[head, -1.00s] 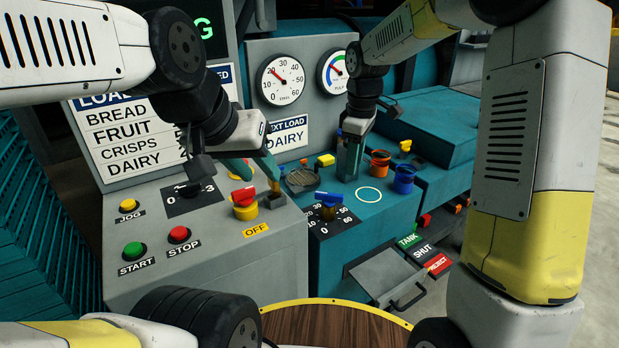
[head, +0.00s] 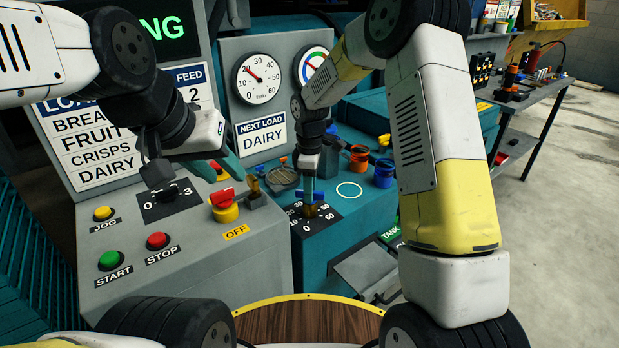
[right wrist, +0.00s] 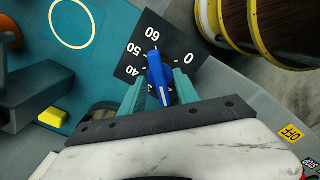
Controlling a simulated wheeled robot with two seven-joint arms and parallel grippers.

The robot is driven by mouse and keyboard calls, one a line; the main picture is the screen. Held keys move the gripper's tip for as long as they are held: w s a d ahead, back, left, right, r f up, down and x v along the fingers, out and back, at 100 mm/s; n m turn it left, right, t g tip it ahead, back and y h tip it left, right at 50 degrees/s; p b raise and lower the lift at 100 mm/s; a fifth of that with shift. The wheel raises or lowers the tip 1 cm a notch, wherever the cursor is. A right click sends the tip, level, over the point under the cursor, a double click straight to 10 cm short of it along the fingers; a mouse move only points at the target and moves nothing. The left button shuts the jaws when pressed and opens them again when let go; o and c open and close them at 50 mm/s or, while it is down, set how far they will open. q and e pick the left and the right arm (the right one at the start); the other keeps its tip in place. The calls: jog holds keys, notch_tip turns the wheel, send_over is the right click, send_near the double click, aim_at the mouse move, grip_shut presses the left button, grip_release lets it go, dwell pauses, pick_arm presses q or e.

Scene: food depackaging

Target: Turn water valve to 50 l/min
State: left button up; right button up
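The water valve is a blue handle (head: 308,197) on a black dial plate marked up to 60, on the teal cabinet. In the right wrist view, the handle (right wrist: 157,76) has its far end towards the 60 and 50 marks. My right gripper (right wrist: 160,88) is over it, one teal finger on each side, with small gaps visible. In the head view, my right gripper (head: 308,183) points down at the valve. The l/min gauge (head: 259,78) has its red needle near 20. My left gripper (head: 240,172) hangs above the grey panel; its fingertips are partly hidden.
A red switch on a yellow base (head: 224,206) stands near my left gripper. Green start (head: 111,260) and red stop (head: 157,241) buttons are on the grey panel. Orange (head: 358,158) and blue (head: 383,173) cups stand behind the valve, beside a painted ring (head: 349,190).

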grip_shut()
jog(key=shift+m, duration=0.3)
